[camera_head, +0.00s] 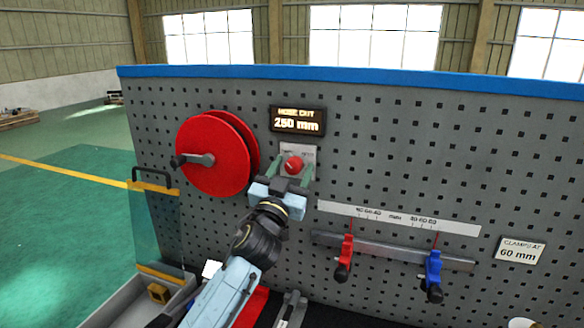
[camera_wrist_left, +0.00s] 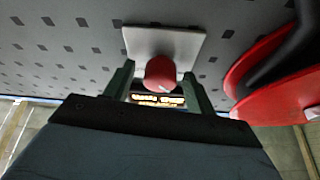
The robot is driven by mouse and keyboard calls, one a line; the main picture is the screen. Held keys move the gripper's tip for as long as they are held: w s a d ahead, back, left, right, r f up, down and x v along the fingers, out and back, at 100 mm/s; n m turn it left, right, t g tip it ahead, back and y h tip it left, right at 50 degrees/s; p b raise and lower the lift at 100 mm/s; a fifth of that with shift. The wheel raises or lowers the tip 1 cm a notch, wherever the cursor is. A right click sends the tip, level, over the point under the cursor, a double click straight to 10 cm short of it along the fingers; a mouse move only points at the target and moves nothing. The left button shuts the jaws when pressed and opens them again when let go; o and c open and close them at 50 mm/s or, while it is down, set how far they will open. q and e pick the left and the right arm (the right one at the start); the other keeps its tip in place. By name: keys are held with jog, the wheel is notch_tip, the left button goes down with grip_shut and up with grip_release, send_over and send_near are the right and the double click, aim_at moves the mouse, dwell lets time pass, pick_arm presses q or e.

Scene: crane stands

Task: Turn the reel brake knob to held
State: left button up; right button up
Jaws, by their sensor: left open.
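The reel brake knob (camera_head: 293,164) is a round red knob on a pale plate (camera_head: 311,152) fixed to the grey pegboard. My left gripper (camera_head: 294,166) is at the knob with its two green fingers apart, one on each side of it. In the left wrist view the red knob (camera_wrist_left: 160,73) shows between the fingertips; I cannot tell whether they touch it. The knob's marking is hidden or too small to read. The red reel (camera_head: 212,150) with a dark crank handle is left of the knob. My right gripper is not in view.
A display (camera_head: 298,120) above the knob reads "HOSE OUT 250 mm". A rail (camera_head: 390,250) at lower right carries a red clamp (camera_head: 345,258) and a blue clamp (camera_head: 433,275). A sign (camera_head: 520,250) reads "CLAMPS AT 60 mm". A grey tray (camera_head: 150,312) stands at lower left.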

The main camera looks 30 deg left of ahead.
pick_arm(q)
jog(key=c, duration=1)
jog(key=shift+o, duration=0.2)
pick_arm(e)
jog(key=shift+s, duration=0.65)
